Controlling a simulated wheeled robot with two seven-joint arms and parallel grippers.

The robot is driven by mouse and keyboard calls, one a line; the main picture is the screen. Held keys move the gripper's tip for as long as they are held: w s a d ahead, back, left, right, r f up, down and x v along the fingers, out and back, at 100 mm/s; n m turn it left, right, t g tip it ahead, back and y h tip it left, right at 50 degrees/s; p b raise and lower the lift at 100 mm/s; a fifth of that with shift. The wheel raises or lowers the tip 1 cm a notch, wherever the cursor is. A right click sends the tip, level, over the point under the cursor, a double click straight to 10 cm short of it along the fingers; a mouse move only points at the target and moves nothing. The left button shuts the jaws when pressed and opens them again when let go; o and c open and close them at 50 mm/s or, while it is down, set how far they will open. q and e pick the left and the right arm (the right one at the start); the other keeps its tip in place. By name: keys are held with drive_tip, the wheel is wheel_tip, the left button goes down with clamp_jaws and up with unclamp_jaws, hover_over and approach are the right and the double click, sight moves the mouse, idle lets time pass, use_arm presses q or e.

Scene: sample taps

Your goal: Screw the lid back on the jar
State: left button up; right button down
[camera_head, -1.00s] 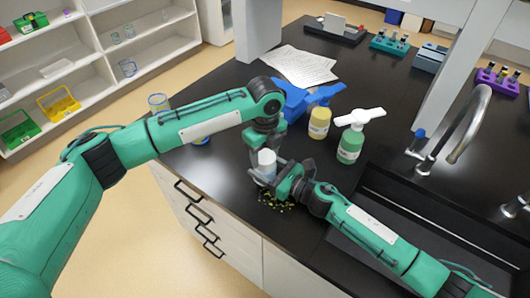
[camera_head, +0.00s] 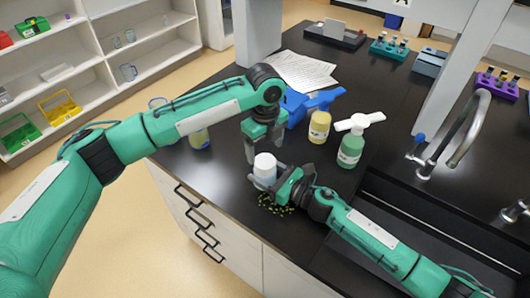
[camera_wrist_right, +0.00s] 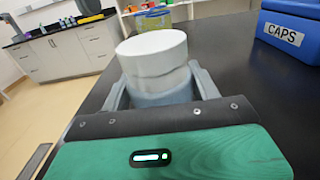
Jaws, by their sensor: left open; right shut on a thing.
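The jar (camera_head: 264,179) stands upright near the counter's front edge, and its pale translucent body shows in the right wrist view (camera_wrist_right: 165,93). The white lid (camera_head: 265,161) sits on top of it, level, and fills the top of the jar in the right wrist view (camera_wrist_right: 153,45). I cannot tell how tightly it is screwed. My right gripper (camera_head: 272,183) is shut around the jar's body from the right, with a finger on each side (camera_wrist_right: 160,92). My left gripper (camera_head: 264,152) points down just above the lid, open, its fingers spread apart.
Greenish bits (camera_head: 276,204) lie scattered by the jar. A blue caps box (camera_head: 295,108), a yellow bottle (camera_head: 319,127) and a green bottle (camera_head: 351,150) stand behind. A sink (camera_head: 430,215) with a tap is at right.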

sight(265, 161)
idle(0.3)
use_arm(q)
drive_tip(key=n, duration=0.2)
drive_tip(key=r+n, duration=0.1)
drive_tip(key=n, duration=0.1)
drive_tip(key=shift+n, duration=0.4)
drive_tip(key=n, duration=0.3)
drive_tip(key=r+n, duration=0.1)
drive_tip(key=n, duration=0.7)
drive_tip(key=shift+r, duration=0.35)
drive_tip(key=n, duration=0.5)
drive_tip(key=shift+r, duration=0.4)
drive_tip(key=shift+f, duration=4)
